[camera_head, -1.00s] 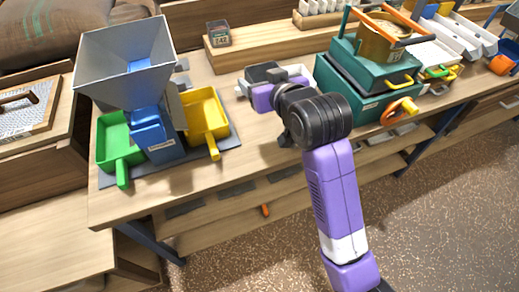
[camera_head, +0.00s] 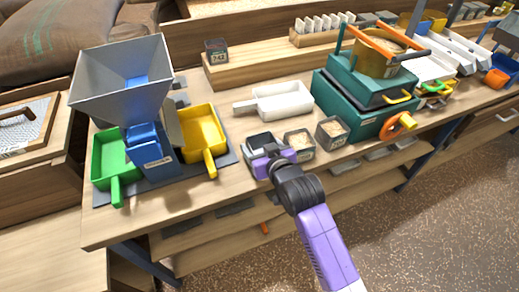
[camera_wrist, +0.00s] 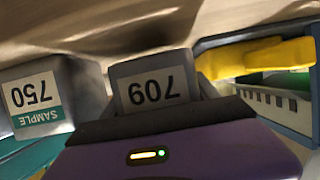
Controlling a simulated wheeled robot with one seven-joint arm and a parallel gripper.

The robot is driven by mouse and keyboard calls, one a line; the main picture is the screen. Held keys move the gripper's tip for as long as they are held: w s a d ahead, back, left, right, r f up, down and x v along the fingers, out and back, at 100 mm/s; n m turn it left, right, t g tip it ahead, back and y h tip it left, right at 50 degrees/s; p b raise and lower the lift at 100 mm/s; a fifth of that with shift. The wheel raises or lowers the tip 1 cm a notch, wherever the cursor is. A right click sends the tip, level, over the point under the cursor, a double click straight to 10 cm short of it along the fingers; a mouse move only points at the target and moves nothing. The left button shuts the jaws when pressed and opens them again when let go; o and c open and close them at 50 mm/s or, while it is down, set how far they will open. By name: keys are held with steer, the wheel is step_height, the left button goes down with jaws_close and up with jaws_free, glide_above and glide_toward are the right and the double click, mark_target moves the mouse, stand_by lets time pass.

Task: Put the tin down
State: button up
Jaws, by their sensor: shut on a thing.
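A grey open-topped tin (camera_head: 259,141) is in my gripper (camera_head: 269,160) near the front edge of the bench. In the wrist view the tin (camera_wrist: 152,88) shows upside down with the label 709, between my shut jaws. It looks roughly upright; I cannot tell whether its base touches the bench. Two similar filled tins, one (camera_head: 299,147) close beside it and one (camera_head: 332,133) farther right, stand in a row. A tin labelled SAMPLE 750 (camera_wrist: 45,98) shows at the left of the wrist view.
A grey hopper (camera_head: 124,72) with a green scoop (camera_head: 113,160) and a yellow scoop (camera_head: 205,130) stands left. A white scoop (camera_head: 283,100) lies behind the tins. A teal machine (camera_head: 362,98) stands right. A tin marked 742 (camera_head: 216,50) sits on the raised shelf.

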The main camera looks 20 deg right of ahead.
steer(key=shift+f, duration=0.85)
steer(key=shift+f, duration=0.15)
steer(key=o, duration=1.7)
steer(key=shift+s+r, duration=0.1)
steer(key=shift+r, duration=0.1)
steer(key=v, duration=1.1)
steer(key=shift+s, duration=0.4)
steer(key=shift+r, duration=0.1)
steer(key=shift+s, duration=0.1)
